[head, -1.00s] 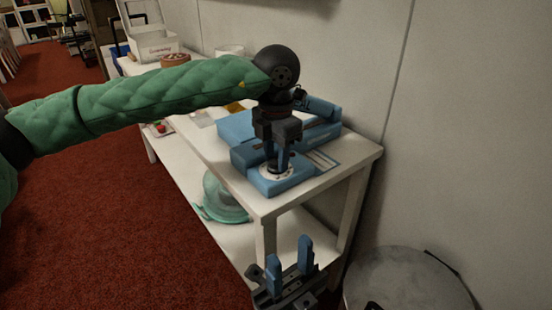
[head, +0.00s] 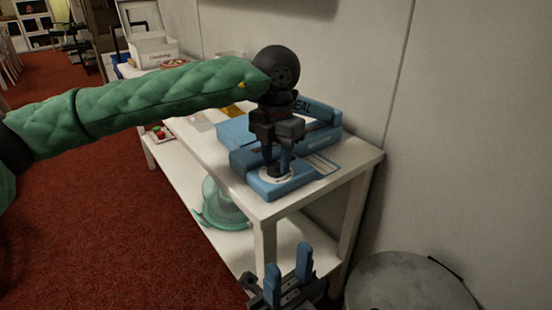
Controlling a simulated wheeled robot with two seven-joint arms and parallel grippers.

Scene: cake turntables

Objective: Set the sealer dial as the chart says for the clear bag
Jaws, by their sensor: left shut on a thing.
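The blue sealer (head: 238,134) stands on the white table, with "EAL" lettering visible on its raised back part. Its dial (head: 278,178) is on the low front block, with a pale scale ring around it. My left gripper (head: 278,172) points down over the dial and is shut on its knob; the fingers hide most of it, so its setting cannot be read. A small printed card (head: 322,164) lies by the sealer's right side, too small to read. A clear bag cannot be made out for certain. My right gripper (head: 288,275) is open and empty, below the table's front edge.
The white table (head: 345,172) has a lower shelf with a teal-rimmed clear dome (head: 220,205). A white box (head: 153,48) stands at the far end. A round grey bin (head: 405,282) is at the lower right, near the wall. Red carpet is free at left.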

